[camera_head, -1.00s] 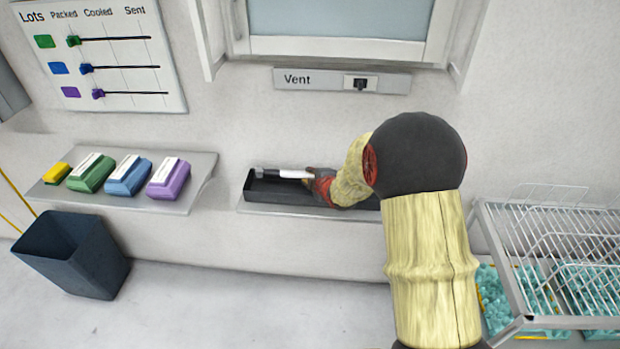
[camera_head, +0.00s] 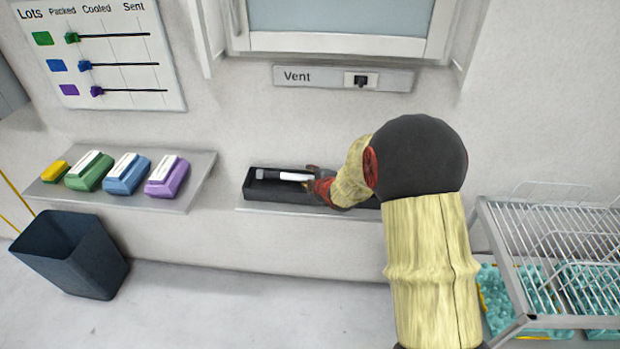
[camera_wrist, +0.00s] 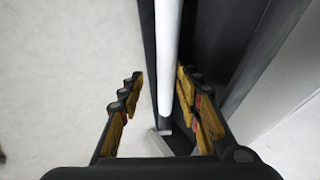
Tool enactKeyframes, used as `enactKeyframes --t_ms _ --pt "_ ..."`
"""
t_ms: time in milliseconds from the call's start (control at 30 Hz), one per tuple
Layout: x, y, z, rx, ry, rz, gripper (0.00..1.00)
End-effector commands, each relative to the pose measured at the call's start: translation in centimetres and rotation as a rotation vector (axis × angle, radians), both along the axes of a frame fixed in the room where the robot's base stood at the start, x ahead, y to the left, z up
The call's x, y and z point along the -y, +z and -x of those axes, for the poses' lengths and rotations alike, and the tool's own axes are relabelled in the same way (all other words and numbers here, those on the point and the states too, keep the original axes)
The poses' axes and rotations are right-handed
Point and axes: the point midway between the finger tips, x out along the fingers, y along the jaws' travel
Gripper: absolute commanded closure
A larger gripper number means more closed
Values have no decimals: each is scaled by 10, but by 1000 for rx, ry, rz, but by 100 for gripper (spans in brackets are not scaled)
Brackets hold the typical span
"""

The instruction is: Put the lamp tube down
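The lamp tube (camera_head: 293,177), white with a dark end, lies in the black tray (camera_head: 282,195) on the wall shelf. In the wrist view the white tube (camera_wrist: 167,50) runs lengthwise between my fingers, close to the right one and clear of the left one. My gripper (camera_head: 314,182) is at the tube's right part, its fingers spread. In the wrist view my gripper (camera_wrist: 161,78) shows a wide gap between the fingers. My arm hides the right part of the tray.
A shelf (camera_head: 180,203) with coloured boxes is at the left, above a dark bin (camera_head: 70,255). A wire rack (camera_head: 550,240) stands at the right. A Vent switch panel (camera_head: 343,79) is on the wall above the tray.

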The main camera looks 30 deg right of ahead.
Motion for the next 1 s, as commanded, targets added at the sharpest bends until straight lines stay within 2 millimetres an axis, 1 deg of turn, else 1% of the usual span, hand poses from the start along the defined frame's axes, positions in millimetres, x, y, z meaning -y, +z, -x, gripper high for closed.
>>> enactKeyframes --t_ms 333,467,533,800,1000 --pt "0 1 1 -3 1 -1 63" --pt "0 10 1 -2 0 -1 63" --pt "0 18 2 -1 1 1 63" --pt "-7 48 54 1 -1 1 63" --pt "-11 65 84 1 -1 2 63"
